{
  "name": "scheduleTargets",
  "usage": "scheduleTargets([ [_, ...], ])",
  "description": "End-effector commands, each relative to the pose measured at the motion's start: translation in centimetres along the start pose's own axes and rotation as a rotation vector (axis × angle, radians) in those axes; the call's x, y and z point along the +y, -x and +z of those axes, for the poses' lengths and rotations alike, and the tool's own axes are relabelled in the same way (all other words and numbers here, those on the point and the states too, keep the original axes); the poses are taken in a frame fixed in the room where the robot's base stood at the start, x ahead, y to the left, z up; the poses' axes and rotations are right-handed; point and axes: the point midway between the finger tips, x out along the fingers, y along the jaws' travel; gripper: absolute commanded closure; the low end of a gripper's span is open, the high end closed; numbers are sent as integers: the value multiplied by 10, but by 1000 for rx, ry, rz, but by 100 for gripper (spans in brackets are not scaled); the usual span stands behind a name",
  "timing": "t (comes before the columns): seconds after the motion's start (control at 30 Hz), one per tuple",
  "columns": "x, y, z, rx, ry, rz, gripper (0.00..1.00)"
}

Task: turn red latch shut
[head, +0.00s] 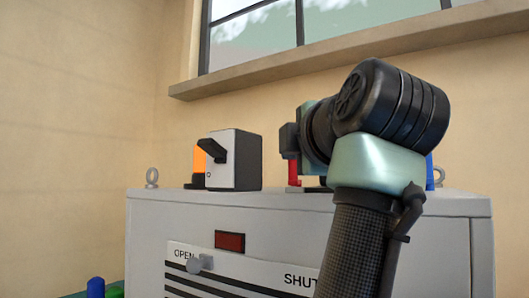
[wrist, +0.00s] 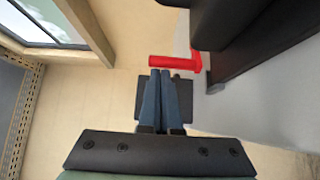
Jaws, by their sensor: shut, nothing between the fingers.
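The red latch (head: 293,172) stands on top of the grey cabinet (head: 310,207), partly hidden by my arm in the head view. In the wrist view the red latch (wrist: 174,62) is an L-shaped bar lying just beyond my fingertips. My gripper (wrist: 166,72) is shut and empty, its two blue-grey fingers side by side with their tips by the bar's left part. I cannot tell whether they touch it. In the head view my arm reaches over the cabinet top and hides the fingers.
A grey switch box (head: 235,160) with a black lever stands left on the cabinet, an orange lamp (head: 199,158) behind it. A round knob (head: 200,264) sits on the front panel, marked OPEN and SHUT, below a dark red window (head: 230,242). A wall and window ledge rise behind.

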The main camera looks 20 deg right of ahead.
Motion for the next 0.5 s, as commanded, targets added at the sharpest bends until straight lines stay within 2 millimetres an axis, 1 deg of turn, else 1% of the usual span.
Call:
scheduleTargets([
  [0.5,-1,6,28,-11,1,-2,100],
])
